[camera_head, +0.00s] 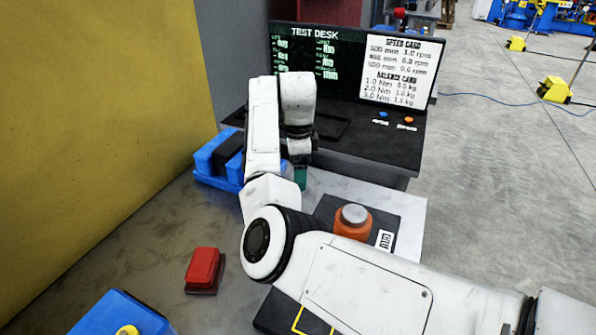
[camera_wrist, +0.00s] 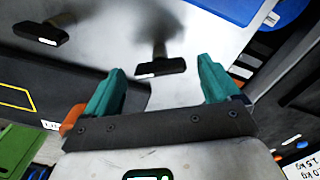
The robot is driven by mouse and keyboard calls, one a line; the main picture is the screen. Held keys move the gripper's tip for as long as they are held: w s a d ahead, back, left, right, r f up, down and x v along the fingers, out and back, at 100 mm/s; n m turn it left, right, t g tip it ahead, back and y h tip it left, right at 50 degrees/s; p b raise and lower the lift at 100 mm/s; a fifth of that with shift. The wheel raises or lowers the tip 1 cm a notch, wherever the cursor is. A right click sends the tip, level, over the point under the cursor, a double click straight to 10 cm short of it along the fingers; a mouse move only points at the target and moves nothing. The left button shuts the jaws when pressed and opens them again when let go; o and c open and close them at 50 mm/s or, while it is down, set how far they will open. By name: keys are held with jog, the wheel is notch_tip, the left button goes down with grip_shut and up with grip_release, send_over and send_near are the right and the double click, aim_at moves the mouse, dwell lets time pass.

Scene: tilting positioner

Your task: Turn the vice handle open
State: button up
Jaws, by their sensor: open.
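A black T-shaped bar (camera_wrist: 161,68) with a white mark shows in the wrist view, between and slightly beyond my fingertips; I take it for a handle, but cannot tell whether it is the vice's. A second, similar bar (camera_wrist: 40,34) is at upper left. My gripper (camera_wrist: 160,64) is open, its two teal fingers apart, with no contact visible. In the head view a teal finger of my gripper (camera_head: 301,178) shows below my wrist, right of a blue vice-like block (camera_head: 208,160) with a dark part. My arm hides the handles there.
An orange cylinder (camera_head: 350,231) with a grey top stands on a dark plate (camera_head: 388,213). A red block (camera_head: 203,266) and a blue piece with a yellow knob (camera_head: 118,314) are nearer. A yellow wall (camera_head: 80,110) bounds the left; a test desk (camera_head: 380,140) stands behind.

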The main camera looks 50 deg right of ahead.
jog(key=shift+f, duration=0.4)
jog(key=c, duration=1.1)
jog(key=shift+o, duration=0.2)
